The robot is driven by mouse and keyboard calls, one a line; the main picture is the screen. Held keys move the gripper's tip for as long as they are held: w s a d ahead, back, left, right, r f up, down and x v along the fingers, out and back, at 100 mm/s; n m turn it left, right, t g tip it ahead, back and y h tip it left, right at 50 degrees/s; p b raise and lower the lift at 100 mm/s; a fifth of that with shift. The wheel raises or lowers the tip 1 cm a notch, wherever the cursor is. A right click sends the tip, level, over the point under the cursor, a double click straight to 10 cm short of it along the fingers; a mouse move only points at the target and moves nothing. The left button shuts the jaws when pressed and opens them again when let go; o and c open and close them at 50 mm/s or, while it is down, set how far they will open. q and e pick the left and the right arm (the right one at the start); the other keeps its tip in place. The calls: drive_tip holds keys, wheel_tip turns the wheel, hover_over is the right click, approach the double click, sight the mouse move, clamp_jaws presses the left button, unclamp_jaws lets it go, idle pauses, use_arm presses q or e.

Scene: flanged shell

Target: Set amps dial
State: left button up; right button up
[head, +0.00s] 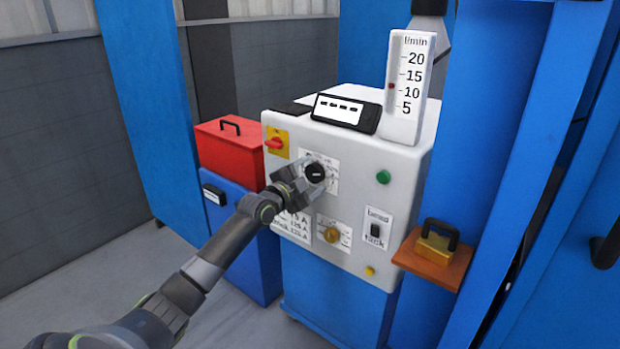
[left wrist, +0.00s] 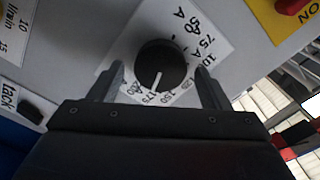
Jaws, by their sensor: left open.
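The amps dial is a round black knob (head: 316,172) on a white label on the front of the grey-white machine (head: 400,160). In the left wrist view the dial (left wrist: 162,62) shows large, with its white pointer line toward the bottom, near the 150 and 175 marks; the exact mark is hard to tell. The label (left wrist: 190,22) has 50 A and 75 A on the upper right. My left gripper (head: 304,178) is at the dial. In the left wrist view its open fingers (left wrist: 161,77) stand either side of the knob, with gaps visible. My right gripper is not in view.
A red switch (head: 275,143) on a yellow plate is up left of the dial. A brown shelf with a brass padlock-like block (head: 436,245) juts out right.

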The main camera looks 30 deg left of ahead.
use_arm(q)
drive_tip(key=c, duration=1)
drive_tip(key=shift+n, duration=0.4)
drive_tip(key=shift+n+p, duration=0.3)
drive_tip(key=shift+n, duration=0.7)
drive_tip(key=shift+a+n, duration=0.1)
drive_tip(key=shift+n, duration=0.8)
drive_tip(key=n+p, duration=0.2)
drive_tip(key=n, duration=0.4)
drive_tip(key=shift+a, duration=0.1)
drive_tip(key=shift+n+p, duration=0.35)
drive_tip(key=shift+n, duration=1.15)
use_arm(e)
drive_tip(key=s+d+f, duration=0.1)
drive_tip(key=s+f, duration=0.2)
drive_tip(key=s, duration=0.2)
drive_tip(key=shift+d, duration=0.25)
use_arm(q)
drive_tip(key=shift+a, duration=0.1)
